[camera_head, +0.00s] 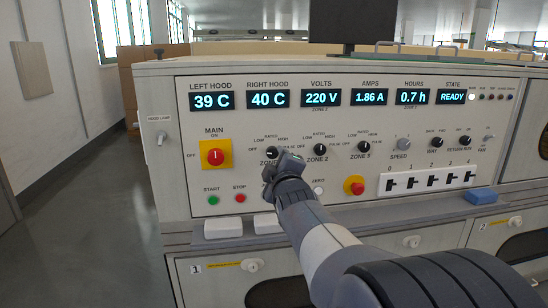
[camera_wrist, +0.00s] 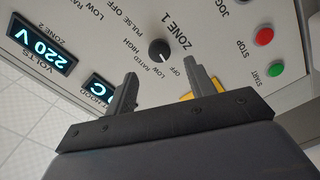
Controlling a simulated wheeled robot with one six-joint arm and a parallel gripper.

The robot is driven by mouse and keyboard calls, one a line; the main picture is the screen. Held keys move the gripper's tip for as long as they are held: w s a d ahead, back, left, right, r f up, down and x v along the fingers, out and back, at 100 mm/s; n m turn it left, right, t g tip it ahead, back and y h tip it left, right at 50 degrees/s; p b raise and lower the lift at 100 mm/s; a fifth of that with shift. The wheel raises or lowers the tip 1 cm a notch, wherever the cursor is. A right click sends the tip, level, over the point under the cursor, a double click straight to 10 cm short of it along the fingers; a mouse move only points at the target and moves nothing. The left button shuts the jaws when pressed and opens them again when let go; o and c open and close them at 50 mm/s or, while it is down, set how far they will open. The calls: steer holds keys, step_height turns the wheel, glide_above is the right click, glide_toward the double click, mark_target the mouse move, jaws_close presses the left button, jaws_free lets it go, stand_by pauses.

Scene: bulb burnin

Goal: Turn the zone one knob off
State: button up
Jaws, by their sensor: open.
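The zone one knob (camera_wrist: 160,50) is a small round black knob with a pale pointer mark on the control panel. In the wrist view it shows between and beyond my fingertips, apart from them. Its mark seems to lean toward the OFF and LOW labels, but the exact setting is too small to tell. In the head view the knob (camera_head: 271,152) is partly hidden by my gripper (camera_head: 283,163). My gripper (camera_wrist: 159,70) is open and empty, facing the panel, with one finger on each side of the knob in the picture.
The zone two knob (camera_head: 320,149) and zone three knob (camera_head: 364,146) sit to the right. The red main switch (camera_head: 215,157) on its yellow plate is to the left. Green start (camera_head: 213,200) and red stop (camera_head: 240,198) buttons are below. A ledge (camera_head: 215,229) juts out under the panel.

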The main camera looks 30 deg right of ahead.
mark_target(272, 153)
steer(key=shift+v, duration=2.45)
steer(key=x, duration=1.1)
steer(key=shift+b, duration=0.3)
steer(key=shift+s, duration=0.1)
steer(key=shift+s, duration=0.1)
